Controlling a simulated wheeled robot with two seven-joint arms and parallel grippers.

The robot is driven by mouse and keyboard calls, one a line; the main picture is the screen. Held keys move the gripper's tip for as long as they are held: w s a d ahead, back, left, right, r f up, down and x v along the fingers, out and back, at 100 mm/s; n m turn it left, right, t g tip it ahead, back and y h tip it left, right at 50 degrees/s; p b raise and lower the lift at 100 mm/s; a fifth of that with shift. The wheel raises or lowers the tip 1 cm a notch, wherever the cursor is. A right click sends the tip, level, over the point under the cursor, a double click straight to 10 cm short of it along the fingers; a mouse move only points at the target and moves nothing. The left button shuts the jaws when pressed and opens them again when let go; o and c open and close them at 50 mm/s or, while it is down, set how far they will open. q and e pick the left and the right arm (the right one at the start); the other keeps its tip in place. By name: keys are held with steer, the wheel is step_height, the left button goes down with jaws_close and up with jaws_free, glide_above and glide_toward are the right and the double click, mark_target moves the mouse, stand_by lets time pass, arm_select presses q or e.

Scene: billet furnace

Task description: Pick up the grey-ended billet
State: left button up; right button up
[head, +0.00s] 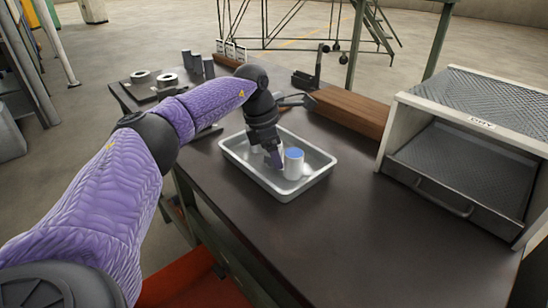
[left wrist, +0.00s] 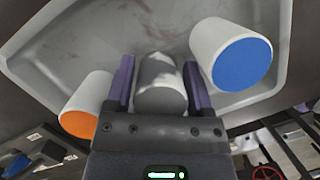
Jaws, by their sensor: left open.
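The grey-ended billet (left wrist: 160,98) is a pale cylinder between the two fingers of my left gripper (left wrist: 158,72) in the left wrist view. The fingers are open, one on each side of it. In the head view my left gripper (head: 273,159) reaches down into a shallow metal tray (head: 312,184) and hides most of that billet. A blue-ended billet (head: 293,165) stands in the tray to the right of the gripper; it also shows in the wrist view (left wrist: 235,58). An orange-ended billet (left wrist: 84,110) is to the left of the gripper in the wrist view. My right gripper is not in view.
An open-fronted mesh-topped box (head: 465,150) with a handled tray stands at the right of the dark table (head: 360,235). A brown wooden block (head: 352,112) lies behind the tray. Dark cylinders and rings stand at the back left. The table front is clear.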

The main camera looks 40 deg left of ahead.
arm_select(q)
steer(key=shift+r, duration=0.1)
jaws_close()
